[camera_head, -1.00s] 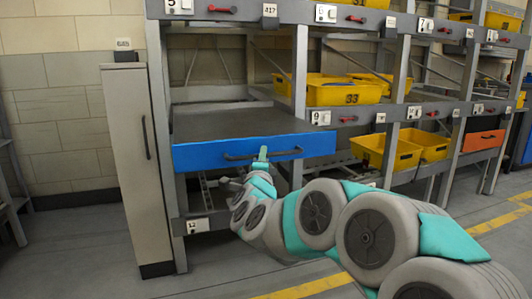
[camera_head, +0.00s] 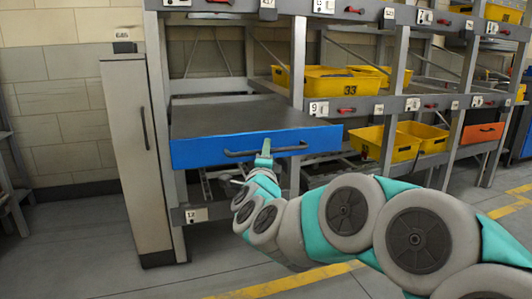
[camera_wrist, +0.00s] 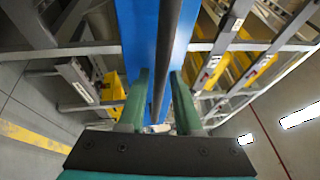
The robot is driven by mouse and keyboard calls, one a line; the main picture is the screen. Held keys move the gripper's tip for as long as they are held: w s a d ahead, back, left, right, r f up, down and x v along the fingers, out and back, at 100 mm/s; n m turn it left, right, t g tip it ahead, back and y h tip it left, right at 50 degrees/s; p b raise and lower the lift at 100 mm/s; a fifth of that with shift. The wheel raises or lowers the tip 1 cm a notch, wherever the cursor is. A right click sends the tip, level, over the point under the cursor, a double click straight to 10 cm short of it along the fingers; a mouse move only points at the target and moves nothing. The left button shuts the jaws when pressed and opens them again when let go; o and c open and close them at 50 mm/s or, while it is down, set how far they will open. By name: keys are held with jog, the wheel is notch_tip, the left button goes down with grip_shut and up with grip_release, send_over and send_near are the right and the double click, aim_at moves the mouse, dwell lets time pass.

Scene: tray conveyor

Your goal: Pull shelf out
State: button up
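The shelf is a grey flat deck (camera_head: 225,115) with a blue front panel (camera_head: 200,152), partly pulled out of the left bay of the rack. A dark bar handle (camera_head: 238,154) runs across the blue front. My gripper (camera_head: 264,155) is at the handle, a little right of the panel's middle. In the wrist view the handle (camera_wrist: 168,35) runs between the two green fingers of my gripper (camera_wrist: 159,85), in front of the blue panel (camera_wrist: 137,25).
A tall grey cabinet (camera_head: 122,150) stands directly left of the bay. Yellow bins (camera_head: 322,88) sit in the bays to the right, with more yellow bins (camera_head: 400,150) lower down. An orange-fronted drawer (camera_head: 482,133) is further right. The floor in front is clear.

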jog(key=shift+o, duration=0.9)
jog(key=shift+s, duration=0.1)
jog(key=v, duration=0.7)
jog(key=shift+s+p, duration=0.3)
jog(key=shift+p, duration=0.1)
